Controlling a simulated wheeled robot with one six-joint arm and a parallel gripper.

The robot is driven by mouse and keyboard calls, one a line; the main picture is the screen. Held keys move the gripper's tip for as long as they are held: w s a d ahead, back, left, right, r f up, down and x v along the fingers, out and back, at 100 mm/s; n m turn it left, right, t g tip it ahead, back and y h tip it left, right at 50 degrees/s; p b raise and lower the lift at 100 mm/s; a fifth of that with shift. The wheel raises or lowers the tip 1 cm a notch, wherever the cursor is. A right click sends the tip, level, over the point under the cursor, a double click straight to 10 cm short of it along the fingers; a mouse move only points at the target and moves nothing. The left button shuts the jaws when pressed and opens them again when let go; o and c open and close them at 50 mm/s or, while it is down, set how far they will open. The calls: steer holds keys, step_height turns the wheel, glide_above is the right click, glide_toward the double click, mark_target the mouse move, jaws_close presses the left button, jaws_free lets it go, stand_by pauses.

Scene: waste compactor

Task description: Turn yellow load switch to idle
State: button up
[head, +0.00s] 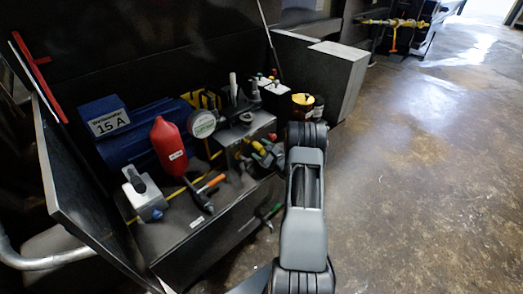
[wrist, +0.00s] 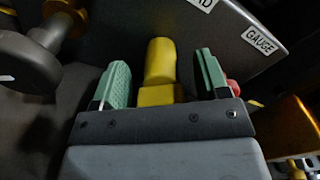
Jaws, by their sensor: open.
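The yellow load switch (wrist: 160,65) shows in the wrist view as a blocky yellow handle. It stands between the two green fingers of my gripper (wrist: 161,75), with a dark gap on each side. My gripper is open and appears not to touch the handle. The lower part of the switch is hidden behind my gripper's body. A partly cut-off label ending in "D" (wrist: 206,3) is above it. In the head view, small yellow parts (head: 259,147) show on the panel left of my arm. My fingers cannot be made out there.
In the head view, a red bottle (head: 168,146), blue box (head: 103,121) and round gauge (head: 202,124) crowd the panel. Floor at right is clear.

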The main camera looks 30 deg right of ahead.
steer(key=shift+s, duration=0.1)
steer(key=s+d+p, duration=0.2)
steer(key=s, duration=1.1)
steer(key=shift+s+d+p, duration=0.2)
steer(key=shift+d+p, duration=0.05)
steer(key=shift+p, duration=0.1)
steer(key=shift+c, duration=0.5)
